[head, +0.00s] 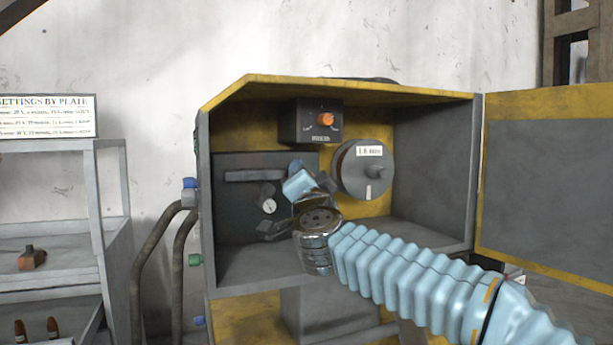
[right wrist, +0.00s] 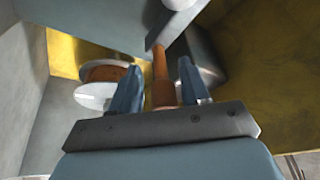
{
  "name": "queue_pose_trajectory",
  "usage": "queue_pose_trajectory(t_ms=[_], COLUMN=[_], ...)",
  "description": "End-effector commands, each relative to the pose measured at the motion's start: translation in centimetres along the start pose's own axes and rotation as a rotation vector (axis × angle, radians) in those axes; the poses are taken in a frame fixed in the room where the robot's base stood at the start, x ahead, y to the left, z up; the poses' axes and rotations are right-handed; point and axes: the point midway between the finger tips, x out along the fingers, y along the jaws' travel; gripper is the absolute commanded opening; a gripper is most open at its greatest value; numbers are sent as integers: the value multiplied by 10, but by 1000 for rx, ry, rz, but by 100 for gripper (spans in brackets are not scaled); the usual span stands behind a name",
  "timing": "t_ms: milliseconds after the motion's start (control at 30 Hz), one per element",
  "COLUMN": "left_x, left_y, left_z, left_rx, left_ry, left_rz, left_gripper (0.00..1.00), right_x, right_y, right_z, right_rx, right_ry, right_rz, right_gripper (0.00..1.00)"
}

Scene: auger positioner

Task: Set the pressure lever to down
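The pressure lever (right wrist: 162,72) shows in the right wrist view as an orange-brown rod running up to a grey bar. My right gripper (right wrist: 160,66) has its two blue fingers apart, one on each side of the rod, with a visible gap on both sides. In the head view my right gripper (head: 297,168) is in front of the dark feeder panel (head: 231,213) inside the cabinet and hides the orange rod there. A dark horizontal bar (head: 252,175) shows on that panel, left of the gripper. My left gripper is in neither view.
The cabinet (head: 204,215) has yellow edges and an open door (head: 545,175) at right. Inside are a wire spool (head: 350,175), a box with an orange knob (head: 326,119) and a round gauge (head: 269,206). Hoses (head: 155,255) hang at left, beside a grey shelf (head: 110,190).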

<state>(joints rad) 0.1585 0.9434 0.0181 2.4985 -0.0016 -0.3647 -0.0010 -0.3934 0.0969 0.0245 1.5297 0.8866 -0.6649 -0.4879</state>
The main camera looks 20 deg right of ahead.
Motion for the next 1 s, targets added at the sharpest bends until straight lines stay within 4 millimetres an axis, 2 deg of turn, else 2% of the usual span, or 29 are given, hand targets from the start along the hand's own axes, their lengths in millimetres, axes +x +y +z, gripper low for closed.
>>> queue_pose_trajectory(t_ms=[367,467,800,1000], left_x=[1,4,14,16], left_y=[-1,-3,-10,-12], left_z=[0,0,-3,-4], left_rx=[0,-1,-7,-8], left_ry=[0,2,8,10], left_rz=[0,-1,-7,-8], left_gripper=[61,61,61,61], right_x=[-5,-18,-100,-130], right_y=[-1,0,0,0], right_z=[-2,-2,-1,-1], right_rx=[1,1,1,0], right_ry=[4,4,3,3], right_rz=[-2,-2,-3,-2], right_gripper=[50,50,50,50])
